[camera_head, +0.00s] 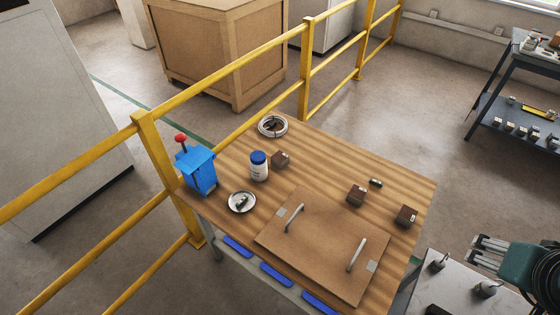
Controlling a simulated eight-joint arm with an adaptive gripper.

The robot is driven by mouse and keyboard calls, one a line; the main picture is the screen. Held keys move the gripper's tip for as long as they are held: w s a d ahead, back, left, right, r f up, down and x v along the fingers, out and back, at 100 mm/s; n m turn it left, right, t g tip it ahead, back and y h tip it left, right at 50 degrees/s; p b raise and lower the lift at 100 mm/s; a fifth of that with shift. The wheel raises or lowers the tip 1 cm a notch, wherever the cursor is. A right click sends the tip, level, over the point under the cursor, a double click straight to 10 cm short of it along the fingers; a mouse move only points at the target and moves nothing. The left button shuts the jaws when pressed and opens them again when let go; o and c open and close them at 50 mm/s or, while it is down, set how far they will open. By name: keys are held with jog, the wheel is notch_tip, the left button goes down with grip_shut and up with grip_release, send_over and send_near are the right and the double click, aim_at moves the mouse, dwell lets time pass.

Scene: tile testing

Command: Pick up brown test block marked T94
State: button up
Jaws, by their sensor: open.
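Three small brown blocks sit on the striped wooden table (325,150). One block (280,159) is beside the white jar, another block (356,196) is right of centre, and a third block (406,216) is near the right edge. Their markings are too small to read, so I cannot tell which is T94. My gripper (475,252) is at the lower right with its metal fingers pointing left. It is open and empty, right of the wooden table and apart from all three blocks.
A wooden board (325,245) with two handles covers the table's front. A blue device (198,170), blue-lidded jar (259,168), round dish (242,202), coiled ring (272,126) and small dark cylinder (376,183) stand around. A yellow railing (225,82) runs behind. Metal weights (487,289) stand lower right.

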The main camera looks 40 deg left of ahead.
jog(key=w+a+r+n+g+y, duration=0.1)
jog(key=w+a+r+n+g, duration=0.15)
jog(key=w+a, duration=0.8)
jog(key=w+a+r+n+g, duration=0.1)
jog(key=w+a+n, duration=0.3)
jog(key=w+a, duration=0.7)
jog(key=w+a+f+n, duration=0.3)
jog(key=w+a, duration=0.1)
jog(key=a, duration=0.7)
jog(key=n+g+h+p, duration=0.1)
jog(key=n+g, duration=0.3)
jog(key=n, duration=0.3)
send_over(280, 157)
jog(key=shift+t, duration=0.25)
jog(key=f, duration=2.7)
jog(key=shift+w+d, duration=0.15)
jog(key=shift+w, duration=0.05)
jog(key=shift+s+f, duration=0.1)
jog(key=shift+f, duration=0.1)
jog(key=shift+f, duration=0.1)
jog(key=shift+f, duration=1.15)
